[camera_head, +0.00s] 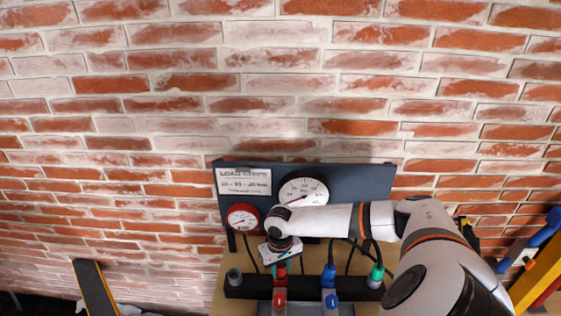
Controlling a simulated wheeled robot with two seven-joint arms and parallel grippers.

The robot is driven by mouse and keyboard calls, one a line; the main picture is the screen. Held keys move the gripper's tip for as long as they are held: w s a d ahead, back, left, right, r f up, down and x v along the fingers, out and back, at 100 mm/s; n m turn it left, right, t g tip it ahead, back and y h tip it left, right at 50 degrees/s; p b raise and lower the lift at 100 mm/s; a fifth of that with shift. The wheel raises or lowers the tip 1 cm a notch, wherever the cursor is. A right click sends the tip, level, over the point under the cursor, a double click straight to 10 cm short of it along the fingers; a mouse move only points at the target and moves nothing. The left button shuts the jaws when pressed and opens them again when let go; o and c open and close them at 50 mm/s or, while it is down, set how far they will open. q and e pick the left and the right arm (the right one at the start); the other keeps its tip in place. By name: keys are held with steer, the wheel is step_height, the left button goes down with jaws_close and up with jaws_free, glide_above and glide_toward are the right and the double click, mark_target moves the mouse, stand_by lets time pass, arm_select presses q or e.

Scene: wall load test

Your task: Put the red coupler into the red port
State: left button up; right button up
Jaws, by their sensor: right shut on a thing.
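My right arm reaches in from the right, and its gripper (280,256) points down in front of the dark panel. It is shut on the red coupler (281,271), of which only a small red part shows below the fingers. Just below is a red part (280,298) at the black bar, which looks like the red port's marking or lever. The gripper hides the area between them, so I cannot tell whether the coupler is in the port or just above it. My left gripper is not in view.
A blue coupler (328,274) and a green coupler (377,272) with black hoses stand at the black bar (250,290). The dark panel (350,180) carries a white gauge (304,191) and a red-rimmed gauge (243,216). A brick wall (150,120) stands behind.

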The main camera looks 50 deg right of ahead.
steer(key=shift+s+f, duration=0.1)
steer(key=shift+f, duration=0.25)
stand_by(0.6)
steer(key=o, duration=1.5)
steer(key=shift+o, duration=0.2)
steer(key=shift+r, duration=0.15)
step_height(320, 180, up, 8)
steer(key=p, duration=0.9)
